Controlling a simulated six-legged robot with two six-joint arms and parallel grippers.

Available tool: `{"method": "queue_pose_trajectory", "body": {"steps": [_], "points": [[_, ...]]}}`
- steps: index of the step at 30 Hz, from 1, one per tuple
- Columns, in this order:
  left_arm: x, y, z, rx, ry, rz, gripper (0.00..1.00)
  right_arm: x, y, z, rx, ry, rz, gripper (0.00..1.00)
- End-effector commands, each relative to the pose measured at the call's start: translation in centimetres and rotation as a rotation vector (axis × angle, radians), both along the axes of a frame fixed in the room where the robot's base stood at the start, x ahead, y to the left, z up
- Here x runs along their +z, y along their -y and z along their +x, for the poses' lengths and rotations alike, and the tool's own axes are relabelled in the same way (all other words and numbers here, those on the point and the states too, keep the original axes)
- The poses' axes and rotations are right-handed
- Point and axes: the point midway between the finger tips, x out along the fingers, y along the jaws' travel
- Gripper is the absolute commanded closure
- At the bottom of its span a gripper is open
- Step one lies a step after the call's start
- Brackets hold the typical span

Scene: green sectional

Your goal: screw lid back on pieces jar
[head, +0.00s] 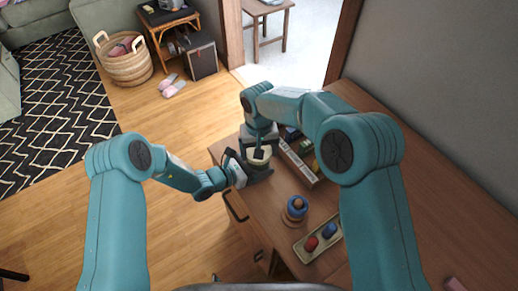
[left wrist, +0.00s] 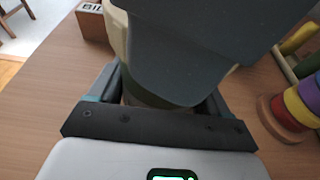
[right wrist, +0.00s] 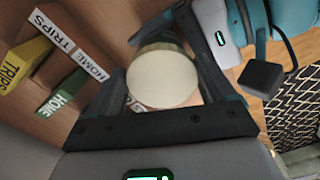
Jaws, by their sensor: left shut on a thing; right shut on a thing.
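The jar (head: 258,165) stands at the far left corner of the wooden desk, with a round cream lid (head: 258,154) at its top. My left gripper (head: 250,172) is shut around the jar from the left, low on its body. In the left wrist view the jar's body (left wrist: 140,97) shows between the fingers, mostly hidden by my right gripper. My right gripper (right wrist: 162,85) comes from above and is shut on the cream lid (right wrist: 162,78). I cannot tell how far the lid is seated on the jar.
A box (head: 300,163) of small items sits right of the jar. A ring stacker (head: 295,208) and a tray (head: 303,251) with red and blue pieces are nearer. Labelled blocks (right wrist: 60,90) lie close by in the right wrist view. The desk's right side is mostly clear.

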Motion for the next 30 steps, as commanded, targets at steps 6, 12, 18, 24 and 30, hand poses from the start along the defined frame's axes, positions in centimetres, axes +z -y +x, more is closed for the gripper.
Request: {"method": "queue_pose_trajectory", "body": {"steps": [6,12,18,24,30], "points": [[0.0,0.0,0.0,0.0,0.001,-0.001,0.77,-0.5,0.0,0.0,0.0,0.0,0.0,0.49],[0.0,0.0,0.0,0.0,0.001,-0.001,0.77,-0.9,0.0,0.0,0.0,0.0,0.0,0.49],[0.0,0.0,0.0,0.0,0.001,-0.001,1.0,-0.9,-0.1,0.0,-0.082,0.0,0.0,0.49],[0.0,0.0,0.0,0.0,0.0,0.0,1.0,-1.0,-0.7,0.1,-0.554,0.0,0.0,0.49],[0.0,0.0,0.0,0.0,0.0,0.0,1.0,-1.0,-1.2,0.5,-1.115,0.0,0.001,0.49]]}}
